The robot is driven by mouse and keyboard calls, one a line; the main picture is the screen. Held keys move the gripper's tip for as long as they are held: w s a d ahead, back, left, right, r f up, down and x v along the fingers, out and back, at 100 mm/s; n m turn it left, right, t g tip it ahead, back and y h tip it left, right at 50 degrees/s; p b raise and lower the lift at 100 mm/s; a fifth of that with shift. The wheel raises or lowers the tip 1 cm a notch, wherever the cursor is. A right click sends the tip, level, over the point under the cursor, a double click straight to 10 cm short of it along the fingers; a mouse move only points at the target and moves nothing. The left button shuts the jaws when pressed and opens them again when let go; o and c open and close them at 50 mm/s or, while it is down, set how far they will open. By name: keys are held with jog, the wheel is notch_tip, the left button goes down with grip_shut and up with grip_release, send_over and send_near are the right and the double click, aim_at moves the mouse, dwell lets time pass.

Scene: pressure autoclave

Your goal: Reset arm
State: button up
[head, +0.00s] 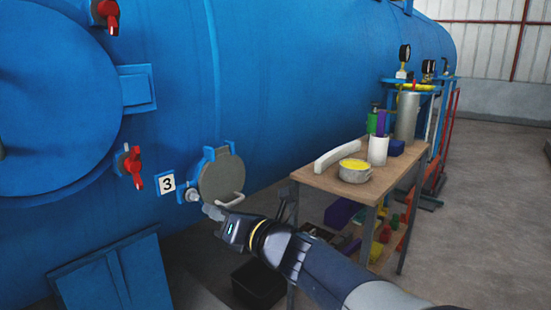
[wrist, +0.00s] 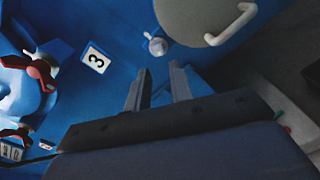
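My arm reaches in from the lower right of the head view. My gripper (head: 210,211) is close to the small round grey hatch (head: 221,178) on the blue autoclave (head: 275,90). In the wrist view my gripper's two fingers (wrist: 160,84) stand apart with nothing between them. A silver knob (wrist: 157,45) lies beyond the fingertips, apart from them. The grey hatch (wrist: 200,18) with its pale handle (wrist: 235,25) is at the top of the wrist view. A label "3" (head: 167,184) is left of the hatch; it also shows in the wrist view (wrist: 96,58).
A wooden-topped table (head: 322,181) stands right of the hatch, close to my arm, bearing a yellow-filled bowl (head: 355,172), a white cylinder (head: 378,150) and bottles. A red-handled valve (head: 134,168) juts out at left. A black box (head: 259,284) is on the floor below. Open floor lies at right.

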aim_at(195, 197)
jog(key=b+x, duration=0.1)
jog(key=x, duration=0.6)
jog(key=shift+w+a, duration=0.15)
jog(key=shift+r+m, duration=0.1)
jog(key=shift+m, duration=0.8)
jog(key=m, duration=0.4)
jog(key=shift+m, duration=0.3)
jog(key=m+p, duration=0.1)
jog(key=m, duration=0.1)
jog(key=m+p, duration=0.1)
jog(key=m, duration=0.1)
jog(key=shift+r+p, duration=0.25)
jog(key=shift+p, duration=0.05)
jog(key=m+p, duration=0.5)
jog(key=m, duration=0.2)
jog(key=shift+p, duration=0.4)
jog(key=m+p, duration=0.4)
jog(key=shift+f+m+p, duration=0.15)
jog(key=shift+m+p, duration=0.45)
